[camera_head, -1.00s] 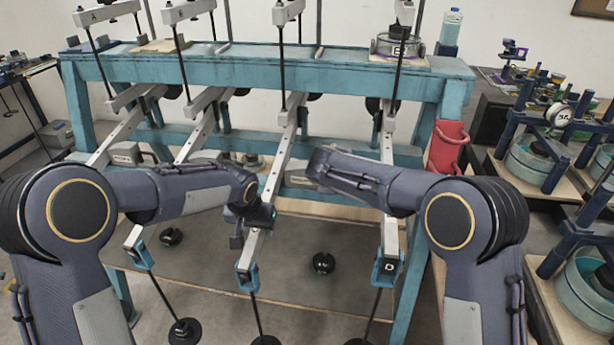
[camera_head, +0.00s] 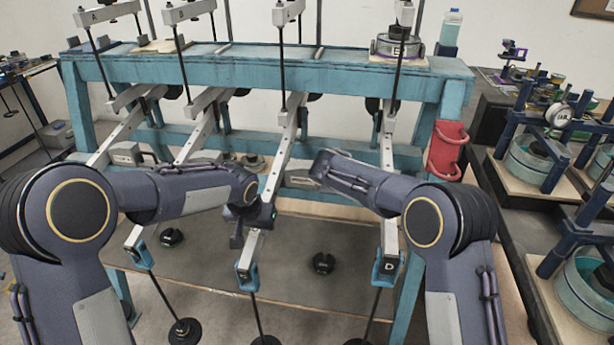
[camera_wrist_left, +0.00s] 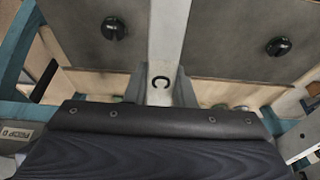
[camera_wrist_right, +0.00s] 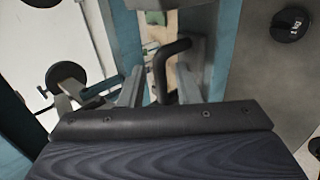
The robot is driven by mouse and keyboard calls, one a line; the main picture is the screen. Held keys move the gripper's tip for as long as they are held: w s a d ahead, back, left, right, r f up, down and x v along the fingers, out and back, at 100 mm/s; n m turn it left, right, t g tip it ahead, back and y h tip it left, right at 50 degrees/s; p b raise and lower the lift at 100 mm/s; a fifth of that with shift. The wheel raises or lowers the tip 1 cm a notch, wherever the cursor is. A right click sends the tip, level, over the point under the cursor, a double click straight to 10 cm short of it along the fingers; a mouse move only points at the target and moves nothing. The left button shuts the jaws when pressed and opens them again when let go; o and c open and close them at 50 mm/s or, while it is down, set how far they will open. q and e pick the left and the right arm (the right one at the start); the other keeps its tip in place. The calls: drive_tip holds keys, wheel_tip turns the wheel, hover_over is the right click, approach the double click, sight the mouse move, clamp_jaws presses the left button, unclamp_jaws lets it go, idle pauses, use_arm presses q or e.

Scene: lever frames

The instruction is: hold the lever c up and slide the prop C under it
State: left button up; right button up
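Lever c (camera_head: 277,168) is the third light-grey beam from the left, sloping from the blue bench down toward me. Its letter C shows on the beam in the left wrist view (camera_wrist_left: 160,110). My left gripper (camera_head: 239,232) has a finger on each side of lever c and looks shut on it. Prop C (camera_head: 299,180) looks like the grey block beside lever c, partly hidden by my right arm. In the right wrist view its dark bent handle (camera_wrist_right: 171,62) stands between the fingers of my right gripper (camera_wrist_right: 160,88), with a gap showing. The right fingertips are hidden in the head view.
Lever D (camera_head: 388,235) is to the right, with other levers to the left. Round dark weights (camera_head: 323,263) sit on the lower board. A red container (camera_head: 446,150) hangs at the bench's right leg. Another grey prop (camera_head: 127,153) stands at the left.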

use_arm(q)
clamp_jaws()
use_arm(e)
drive_tip(key=shift+d+f, duration=0.1)
drive_tip(key=shift+f, duration=0.1)
use_arm(q)
drive_tip(key=shift+s+r+g, duration=0.1)
drive_tip(key=shift+r+g, duration=0.4)
drive_tip(key=shift+r, duration=1.8)
drive_tip(key=shift+s+r+g, duration=0.1)
drive_tip(key=shift+r+g, duration=0.4)
drive_tip(key=shift+r, duration=1.75)
use_arm(e)
drive_tip(key=shift+d+f, duration=0.1)
use_arm(q)
drive_tip(key=shift+s+r+g+y, duration=0.15)
drive_tip(key=shift+r+g, duration=0.15)
drive_tip(key=shift+r, duration=0.7)
drive_tip(key=shift+s+r+g+y, duration=0.15)
drive_tip(key=shift+r+g, duration=0.15)
drive_tip(key=shift+r, duration=0.65)
use_arm(e)
drive_tip(key=shift+f, duration=0.1)
drive_tip(key=shift+c, duration=0.5)
drive_tip(key=shift+w, duration=0.1)
clamp_jaws()
use_arm(q)
drive_tip(key=shift+w+f, duration=0.1)
